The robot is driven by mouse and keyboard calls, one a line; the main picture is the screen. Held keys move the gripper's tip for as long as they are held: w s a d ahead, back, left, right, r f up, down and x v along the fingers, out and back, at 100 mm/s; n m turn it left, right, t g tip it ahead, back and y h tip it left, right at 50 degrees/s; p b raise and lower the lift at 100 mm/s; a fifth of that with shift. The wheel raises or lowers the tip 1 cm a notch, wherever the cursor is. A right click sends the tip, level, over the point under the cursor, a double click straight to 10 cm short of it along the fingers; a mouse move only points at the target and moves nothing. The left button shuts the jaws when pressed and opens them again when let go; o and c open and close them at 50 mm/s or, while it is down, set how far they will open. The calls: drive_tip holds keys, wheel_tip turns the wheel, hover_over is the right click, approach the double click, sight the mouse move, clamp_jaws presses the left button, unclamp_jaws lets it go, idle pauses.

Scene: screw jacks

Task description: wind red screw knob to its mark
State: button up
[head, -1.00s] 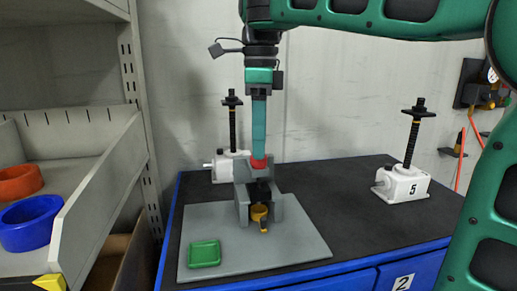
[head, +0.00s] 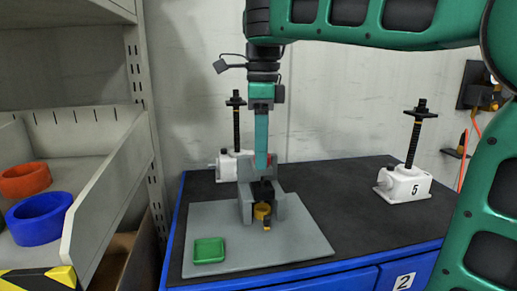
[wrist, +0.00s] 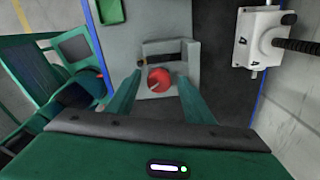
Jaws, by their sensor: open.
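The red screw knob (wrist: 159,79) sits in the grey fixture (wrist: 192,62) and shows a pale pointer line on its top in the wrist view. In the head view only a sliver of the red knob (head: 269,159) shows beside my gripper (head: 262,166), which comes straight down over the fixture (head: 246,206). In the wrist view my gripper (wrist: 158,86) is open, one finger on each side of the knob, with gaps between them. A yellow-orange part (head: 262,211) sits at the fixture's front. I cannot make out the mark.
A green tray (head: 209,250) lies on the grey plate (head: 300,248). White screw jacks stand behind the fixture (head: 228,167) and at the right (head: 404,184). A shelf at left holds orange (head: 24,180) and blue (head: 39,219) rings. The dark tabletop (head: 330,190) is clear between the fixture and right jack.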

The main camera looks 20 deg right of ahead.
drive_tip(key=c, duration=1)
drive_tip(key=shift+c, duration=0.2)
drive_tip(key=shift+n, duration=0.4)
